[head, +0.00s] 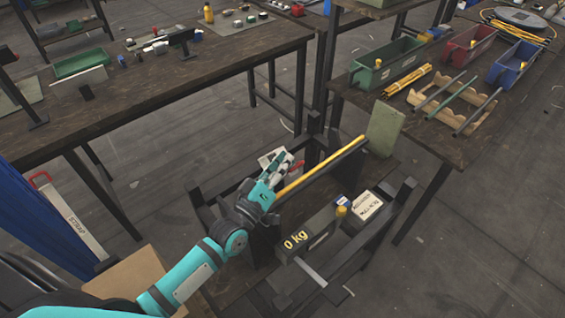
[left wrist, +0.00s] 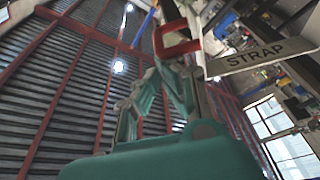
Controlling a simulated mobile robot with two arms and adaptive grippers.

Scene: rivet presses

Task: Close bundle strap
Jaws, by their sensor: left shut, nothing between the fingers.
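My left gripper (head: 283,163) is shut and empty beside the dark stand in the middle of the head view. In the left wrist view, its fingertips (left wrist: 172,68) are close to a red handle (left wrist: 180,47); I cannot tell whether they touch. A yellow rod (head: 320,165) lies slanting along the stand. My right gripper is not visible.
A dark box reading 0 kg (head: 296,241) and a labelled box (head: 367,207) sit on the stand's near side. A pale panel with a red handle (head: 41,178) stands at left. Workbenches with green (head: 385,64), red and blue bins fill the back. Floor is clear between benches.

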